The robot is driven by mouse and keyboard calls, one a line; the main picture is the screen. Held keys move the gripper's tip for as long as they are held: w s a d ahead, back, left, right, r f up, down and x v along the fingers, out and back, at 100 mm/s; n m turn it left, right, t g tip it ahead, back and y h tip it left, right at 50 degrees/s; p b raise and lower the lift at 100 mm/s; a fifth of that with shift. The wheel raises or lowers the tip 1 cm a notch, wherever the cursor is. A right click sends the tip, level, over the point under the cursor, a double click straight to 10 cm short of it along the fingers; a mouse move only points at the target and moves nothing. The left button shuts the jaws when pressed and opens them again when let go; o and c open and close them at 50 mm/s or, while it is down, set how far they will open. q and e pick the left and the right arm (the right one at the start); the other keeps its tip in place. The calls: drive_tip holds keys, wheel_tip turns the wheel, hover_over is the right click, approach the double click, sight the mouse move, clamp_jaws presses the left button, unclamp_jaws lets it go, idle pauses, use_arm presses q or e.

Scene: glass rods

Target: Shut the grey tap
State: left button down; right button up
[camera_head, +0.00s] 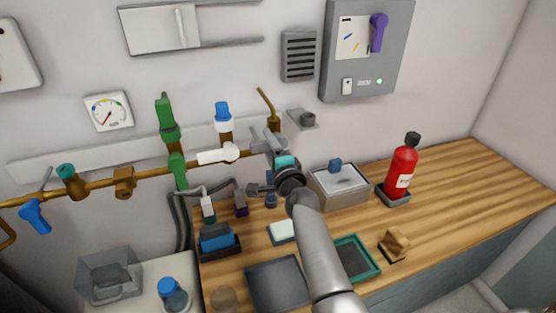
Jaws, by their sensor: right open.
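The grey tap (260,146) is at the right end of the brown pipe, below a brown fitting with a thin lever. My right arm reaches up from the bottom, and my right gripper (273,145) is open right at this tap. The light grey fingers and the tap overlap, so I cannot tell whether they touch, nor the tap's exact handle angle. My left gripper does not show.
On the pipe are a white tap (218,155), a green valve (168,120) and a blue tap (34,216). On the wooden counter (445,205) below stand a grey box (345,193), a red extinguisher (402,168) and a teal tray (372,264). Hoses hang left of my arm.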

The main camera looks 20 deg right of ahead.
drive_tip(key=s, duration=1.4)
drive_tip(key=shift+s+a+p, duration=0.35)
drive_tip(key=shift+s+a, duration=0.05)
drive_tip(key=shift+a, duration=0.1)
drive_tip(key=s+a+f+n+g+y, duration=0.45)
drive_tip(key=a+n, duration=0.25)
drive_tip(key=n, duration=0.2)
drive_tip(key=s+d+f+n+g+h, duration=0.15)
drive_tip(key=s+f+n+g, duration=0.35)
drive_tip(key=s, duration=0.5)
drive_tip(key=s+f+n+g+h, duration=0.25)
drive_tip(key=s+n+g, duration=0.25)
drive_tip(key=s+n, duration=0.3)
drive_tip(key=s+f+m+g+b, duration=0.1)
drive_tip(key=s+f+b, duration=0.15)
drive_tip(key=f, duration=1.25)
drive_tip(key=s+f+b, duration=0.2)
drive_tip(key=f+b, duration=0.2)
drive_tip(key=f, duration=1)
drive_tip(key=s+d+f+g+b, duration=0.1)
drive_tip(key=s+d+f+b, duration=0.2)
drive_tip(key=s+f, duration=1.2)
wheel_tip(320, 180, down, 3)
drive_tip(key=shift+f+b, duration=0.2)
drive_tip(key=shift+b, duration=0.7)
